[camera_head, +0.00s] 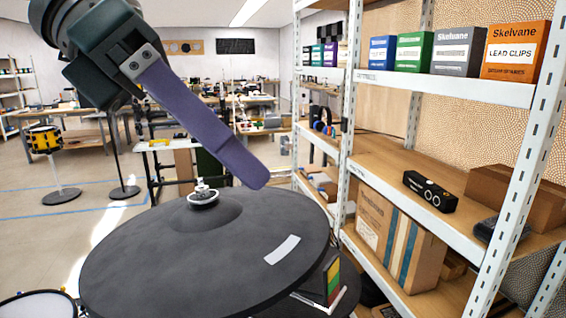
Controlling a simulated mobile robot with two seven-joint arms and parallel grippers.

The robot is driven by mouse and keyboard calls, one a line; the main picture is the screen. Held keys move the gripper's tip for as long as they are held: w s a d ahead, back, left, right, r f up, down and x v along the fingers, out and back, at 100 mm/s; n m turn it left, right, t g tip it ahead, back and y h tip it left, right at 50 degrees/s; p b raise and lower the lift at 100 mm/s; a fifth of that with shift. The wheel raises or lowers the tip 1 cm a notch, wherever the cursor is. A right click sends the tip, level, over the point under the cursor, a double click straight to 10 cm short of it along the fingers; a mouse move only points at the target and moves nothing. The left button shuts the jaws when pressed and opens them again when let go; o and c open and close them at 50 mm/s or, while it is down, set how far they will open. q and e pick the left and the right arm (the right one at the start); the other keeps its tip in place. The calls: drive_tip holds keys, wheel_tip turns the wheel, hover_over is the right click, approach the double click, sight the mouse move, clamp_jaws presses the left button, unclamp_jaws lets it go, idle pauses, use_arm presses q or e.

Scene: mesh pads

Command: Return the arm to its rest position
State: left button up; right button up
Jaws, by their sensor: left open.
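My left gripper (246,168) comes in from the upper left, with a dark body and a long purple finger pointing down and right. It is open, and I see nothing held. Only one finger shows clearly; the other is hidden or lined up behind it. The fingertip appears in front of the far part of a dark round cymbal-like pad (130,262); I cannot tell the exact height between them. A pale fitting (203,196) stands at the pad's centre, left of the fingertip. My right gripper is not in view.
A metal shelf rack (349,130) stands close on the right, with several boxes (515,50), a black device (430,191) and a large carton (398,237). A drum rim (40,303) shows at lower left. A yellow drum (44,139) stands farther back; the floor there is open.

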use_arm(q)
drive_tip(key=d+r+n+t+h, duration=0.5)
drive_tip(key=d+r+n+h, duration=0.1)
drive_tip(key=r+n+h, duration=0.3)
drive_tip(key=w+a+n+t+y, duration=0.35)
drive_tip(key=a+n+t, duration=0.35)
drive_tip(key=n+t, duration=0.45)
drive_tip(key=a+f+n+y, duration=1.3)
drive_tip(key=a+f+n, duration=0.1)
drive_tip(key=n, duration=0.2)
drive_tip(key=s+a+f+n+g+y, duration=0.2)
drive_tip(key=s+a+f+n+g, duration=0.35)
drive_tip(key=s, duration=0.65)
drive_tip(key=s+a+f+n+g+y, duration=0.2)
drive_tip(key=s+a+f+g, duration=0.1)
drive_tip(key=s+f+g, duration=0.55)
drive_tip(key=s+d+f+n+t+h, duration=0.1)
drive_tip(key=s+d+f+n+h, duration=0.15)
drive_tip(key=d, duration=0.75)
wheel_tip(320, 180, up, 32)
drive_tip(key=p, duration=3.1)
drive_tip(key=shift+s+a+n+h, duration=0.2)
drive_tip(key=shift+s+n+h, duration=0.05)
drive_tip(key=shift+n+h, duration=0.1)
